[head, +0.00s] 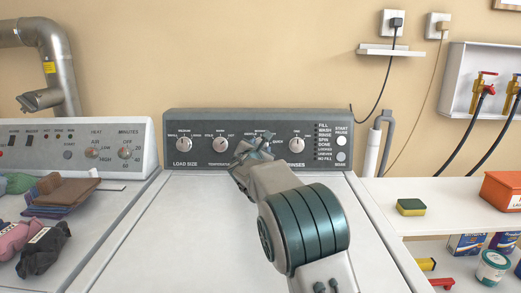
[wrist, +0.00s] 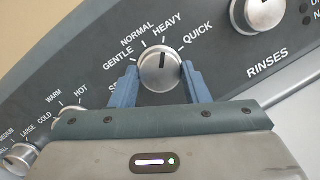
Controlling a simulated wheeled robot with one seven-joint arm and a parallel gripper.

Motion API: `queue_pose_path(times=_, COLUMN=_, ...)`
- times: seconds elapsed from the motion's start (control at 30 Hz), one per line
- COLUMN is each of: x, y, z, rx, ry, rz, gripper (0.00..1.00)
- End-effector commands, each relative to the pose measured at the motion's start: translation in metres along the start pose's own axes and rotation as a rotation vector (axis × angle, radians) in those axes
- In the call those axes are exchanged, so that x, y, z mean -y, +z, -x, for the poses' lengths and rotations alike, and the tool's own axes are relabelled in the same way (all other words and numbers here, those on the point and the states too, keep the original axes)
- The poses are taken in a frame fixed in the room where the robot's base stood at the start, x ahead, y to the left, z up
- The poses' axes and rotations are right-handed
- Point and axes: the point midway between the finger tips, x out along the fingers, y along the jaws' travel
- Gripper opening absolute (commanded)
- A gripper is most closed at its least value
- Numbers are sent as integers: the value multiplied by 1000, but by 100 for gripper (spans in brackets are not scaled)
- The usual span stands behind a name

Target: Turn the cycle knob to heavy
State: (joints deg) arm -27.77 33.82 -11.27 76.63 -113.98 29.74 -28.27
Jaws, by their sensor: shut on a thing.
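The cycle knob (wrist: 160,72) is a round silver dial with a dark pointer line. In the wrist view the pointer stands nearly straight up, toward the tick under HEAVY (wrist: 167,25). NORMAL and GENTLE lie to its left and QUICK to its right; the label at the lower left is mostly covered. My gripper (wrist: 159,76) is shut on the knob, with one blue finger on each side. In the head view my gripper (head: 255,147) is at the washer's panel (head: 226,122) and hides most of the knob.
The rinses knob (head: 296,145) is close on the right; the temperature knob (head: 220,145) and load size knob (head: 184,145) are on the left. A dryer (head: 110,150) with folded cloths stands left. A shelf with a sponge (head: 411,207) is right. The washer lid is clear.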

Motion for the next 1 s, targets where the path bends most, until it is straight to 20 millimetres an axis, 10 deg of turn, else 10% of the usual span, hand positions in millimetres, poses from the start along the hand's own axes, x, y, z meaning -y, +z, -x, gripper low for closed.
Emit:
queue_pose_path(times=0.47, x=0, y=0, z=0, rx=0, ry=-5, rz=-16, gripper=19)
queue_pose_path(times=0.5, x=0, y=0, z=0, rx=0, ry=-4, rz=-16, gripper=47)
queue_pose_path(times=0.57, x=0, y=0, z=0, rx=0, ry=-4, rz=-16, gripper=63)
queue_pose_path(times=1.0, x=0, y=0, z=9, rx=-1, ry=-3, rz=-16, gripper=63)
